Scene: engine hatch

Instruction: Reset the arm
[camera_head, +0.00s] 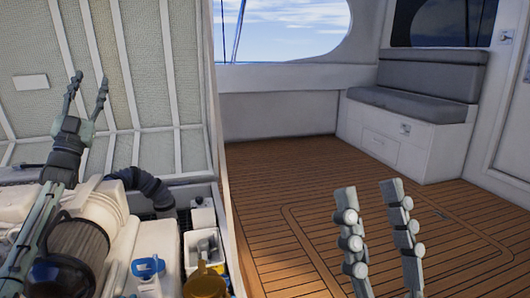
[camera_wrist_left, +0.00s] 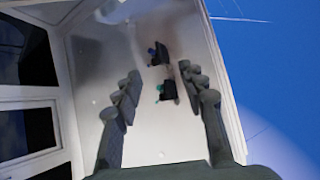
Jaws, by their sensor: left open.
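My left gripper (camera_head: 88,82) is raised above the engine bay, in front of the upright hatch lid (camera_head: 152,85), with its fingers apart and pointing up. Nothing is between its fingers in the head view. The left wrist view shows the same gripper (camera_wrist_left: 158,78) with its fingers spread, facing a pale surface (camera_wrist_left: 90,60) with two small dark fittings (camera_wrist_left: 160,54), one with a blue part and one with a teal part. My right gripper (camera_head: 368,190) is at the lower right over the wooden deck, with its fingers apart and empty.
The open engine bay holds a white tank with a blue cap (camera_head: 148,268), a yellow-brown part (camera_head: 206,284) and a black hose (camera_head: 150,186). A grey cushioned bench (camera_head: 425,80) stands at the back right. The wooden deck (camera_head: 270,165) between is clear.

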